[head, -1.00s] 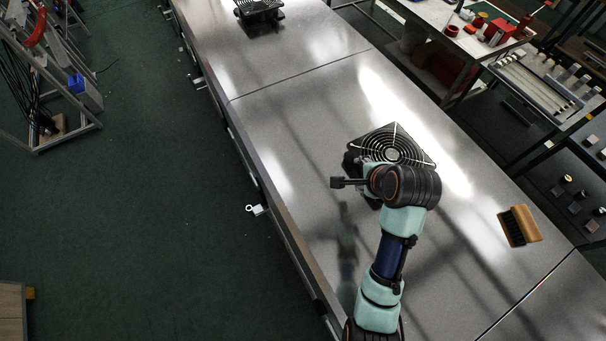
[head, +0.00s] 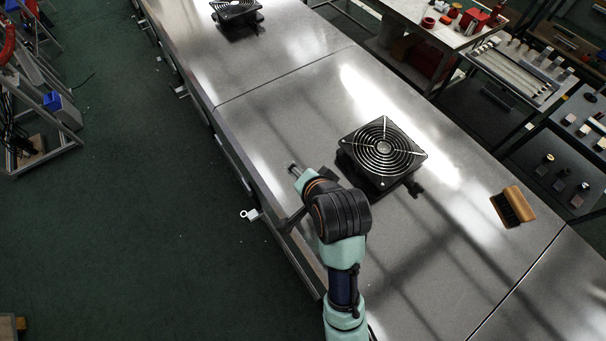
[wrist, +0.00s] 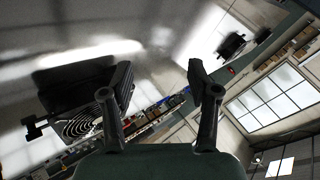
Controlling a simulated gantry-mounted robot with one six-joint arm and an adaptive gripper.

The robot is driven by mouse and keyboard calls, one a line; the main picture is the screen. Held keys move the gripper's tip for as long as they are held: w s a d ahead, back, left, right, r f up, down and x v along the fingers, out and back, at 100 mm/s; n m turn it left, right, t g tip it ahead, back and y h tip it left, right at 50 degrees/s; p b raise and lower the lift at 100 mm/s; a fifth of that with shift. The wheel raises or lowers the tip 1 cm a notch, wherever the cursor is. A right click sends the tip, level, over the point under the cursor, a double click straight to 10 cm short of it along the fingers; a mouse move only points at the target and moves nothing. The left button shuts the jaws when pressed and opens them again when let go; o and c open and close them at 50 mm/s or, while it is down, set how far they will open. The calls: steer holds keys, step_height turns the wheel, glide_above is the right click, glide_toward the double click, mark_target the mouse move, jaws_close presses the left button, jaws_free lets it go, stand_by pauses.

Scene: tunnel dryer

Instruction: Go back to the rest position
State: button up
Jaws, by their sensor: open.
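My gripper shows in the wrist view (wrist: 160,105) with its two dark fingers spread apart and nothing between them. In the head view my arm is over the left part of the metal table (head: 290,110), and my gripper is mostly hidden behind my wrist. A black fan with a round wire guard (head: 382,152) sits on the table to the right of my wrist, apart from it. The same fan shows at the left of the wrist view (wrist: 85,105).
A second black fan (head: 237,12) sits at the far end of the table. A wooden-handled brush (head: 513,206) lies at the right. Side benches with red parts (head: 474,18) and small blocks stand beyond the right edge. Green floor (head: 110,220) is open at left.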

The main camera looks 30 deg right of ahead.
steer(key=s+a+r+n+t+y, duration=0.1)
steer(key=s+a+r+n+t, duration=0.1)
steer(key=a+r+n, duration=0.2)
steer(key=s+a+r+n+t, duration=0.1)
steer(key=a+r+n, duration=0.3)
steer(key=a+n, duration=0.5)
steer(key=a+t, duration=0.1)
steer(key=a, duration=0.3)
steer(key=shift+s+r+n+y, duration=0.15)
steer(key=shift+s+n+y, duration=0.2)
steer(key=shift+n+y, duration=0.05)
steer(key=shift+a, duration=0.1)
